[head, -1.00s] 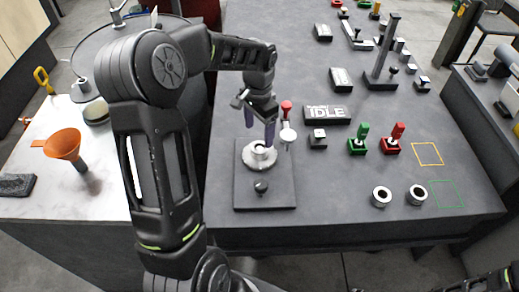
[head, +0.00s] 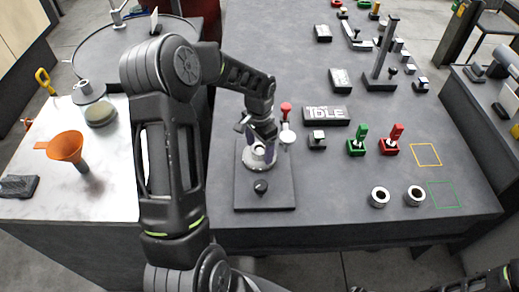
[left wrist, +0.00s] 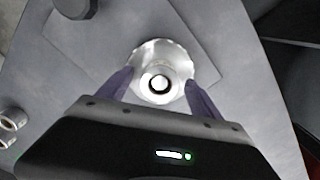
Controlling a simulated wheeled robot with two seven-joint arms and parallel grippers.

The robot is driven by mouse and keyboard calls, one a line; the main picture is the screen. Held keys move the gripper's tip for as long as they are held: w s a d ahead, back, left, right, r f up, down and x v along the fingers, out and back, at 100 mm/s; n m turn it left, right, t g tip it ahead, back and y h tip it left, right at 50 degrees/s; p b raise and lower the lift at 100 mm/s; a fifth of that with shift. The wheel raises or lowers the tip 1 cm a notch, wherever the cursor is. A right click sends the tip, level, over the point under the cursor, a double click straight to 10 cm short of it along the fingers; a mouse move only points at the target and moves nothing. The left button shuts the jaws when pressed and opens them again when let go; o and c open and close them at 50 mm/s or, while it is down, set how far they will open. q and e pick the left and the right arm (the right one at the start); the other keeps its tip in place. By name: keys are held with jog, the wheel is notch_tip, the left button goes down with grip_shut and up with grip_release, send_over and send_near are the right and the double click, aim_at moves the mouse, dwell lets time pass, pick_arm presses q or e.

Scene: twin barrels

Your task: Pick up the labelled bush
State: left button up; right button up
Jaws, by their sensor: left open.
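A metal bush (head: 258,153) sits in a round silver seat on a dark square plate (head: 265,195); no label is readable on it. It also shows from above in the left wrist view (left wrist: 160,84), with a dark hole in its middle. My left gripper (head: 259,147) is low over the seat. In the left wrist view its purple fingers (left wrist: 159,94) stand apart on either side of the bush, and I cannot tell whether they touch it. Two more ring-shaped bushes, one on the left (head: 379,197) and one on the right (head: 415,196), stand on the bench. My right gripper is not in view.
A black knob (head: 261,187) stands on the plate in front of the seat. Behind are a red-topped post (head: 286,110) and an IDLE display (head: 326,115). Green (head: 357,142) and red (head: 392,140) clamps stand right. An orange funnel (head: 66,147) is far left.

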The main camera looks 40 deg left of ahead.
pick_arm(q)
jog(key=shift+f, duration=0.2)
jog(key=shift+c, duration=0.2)
grip_shut()
dwell(0.9)
